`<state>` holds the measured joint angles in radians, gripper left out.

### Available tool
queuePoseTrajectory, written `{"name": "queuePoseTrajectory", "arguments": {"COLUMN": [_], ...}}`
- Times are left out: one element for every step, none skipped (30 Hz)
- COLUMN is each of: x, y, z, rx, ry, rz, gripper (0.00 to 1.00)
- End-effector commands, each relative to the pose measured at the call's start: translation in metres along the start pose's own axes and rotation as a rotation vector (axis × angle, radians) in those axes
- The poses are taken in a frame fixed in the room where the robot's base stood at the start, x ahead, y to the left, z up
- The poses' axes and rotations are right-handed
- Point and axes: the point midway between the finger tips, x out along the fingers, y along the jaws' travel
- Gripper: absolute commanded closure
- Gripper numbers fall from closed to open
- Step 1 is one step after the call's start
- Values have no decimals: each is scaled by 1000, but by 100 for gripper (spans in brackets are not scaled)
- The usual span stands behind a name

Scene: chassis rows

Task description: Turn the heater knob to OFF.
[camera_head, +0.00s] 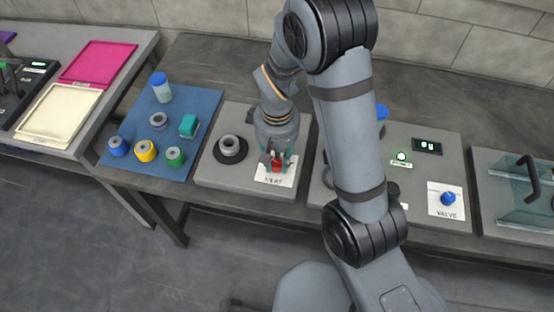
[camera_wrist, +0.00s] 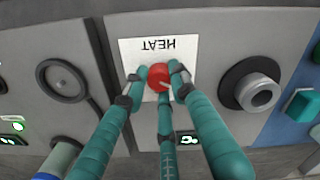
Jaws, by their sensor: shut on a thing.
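The heater knob is a red round knob on a white card marked HEAT (camera_head: 262,178). The red knob (camera_wrist: 159,77) shows near the middle of the wrist view, with a pale pointer line on it; the OFF mark cannot be made out. My gripper (camera_head: 276,163) is over the card, its teal fingers around the knob. In the wrist view my gripper (camera_wrist: 158,80) is shut on the knob, with fingertips at its left and right sides and a third finger below it. The fingers hide part of the knob in the head view.
A grey ring on a black disc (camera_head: 230,149) stands just left of the HEAT card. A blue mat (camera_head: 187,103) holds several coloured rings and a bottle. A blue valve knob (camera_head: 448,198) and a glass-lidded box (camera_head: 510,200) are to the right. My arm hides part of the middle panel.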

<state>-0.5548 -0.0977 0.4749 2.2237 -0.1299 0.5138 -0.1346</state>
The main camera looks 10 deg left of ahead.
Motion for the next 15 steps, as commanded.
{"name": "queuePoseTrajectory", "arguments": {"x": [0,0,0,0,0,0,0,0,0,0,0,0,0,0,0], "y": [0,0,0,0,0,0,0,0,0,0,0,0,0,0,0], "z": [-1,-1,-1,-1,-1,-1,-1,-1,-1,-1,-1,-1,-1,-1,-1], "rx": [-7,-9,-10,-11,-11,-11,-11,-11,-11,-11,-11,-11,-11,-10,-10], "ry": [3,3,3,3,3,3,3,3,3,3,3,3,3,3,3], "rz": [0,0,0,1,1,1,1,1,1,1,1,1,1,1,1], "gripper": [100,100,100,100,100,100,100,100,100,100,100,100,73,71,68]}}
